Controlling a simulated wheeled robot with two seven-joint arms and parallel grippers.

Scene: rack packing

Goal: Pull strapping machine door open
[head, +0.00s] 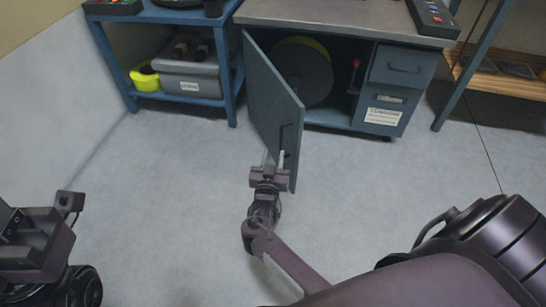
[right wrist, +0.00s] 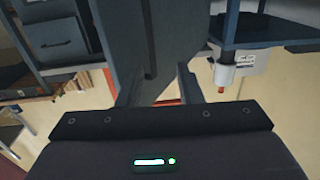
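The strapping machine door (head: 272,100) is a blue-grey panel hinged at the left of the cabinet. It stands swung open toward me, and the inside of the cabinet shows. A dark bar handle (head: 284,138) is near its free edge. My right gripper (head: 273,158) is at the lower free end of the door, close to the handle. In the right wrist view its fingers (right wrist: 158,88) are apart, with the door panel (right wrist: 165,35) in front of and between them; contact is unclear. Part of my left arm shows at the lower left; its fingertips are not clear.
Inside the cabinet (head: 390,103) are a large dark reel (head: 304,72) and a red-tipped lever (head: 356,64). A blue shelf (head: 232,85) with a grey bin (head: 190,78) stands left of the door. The floor (head: 165,190) in front is clear.

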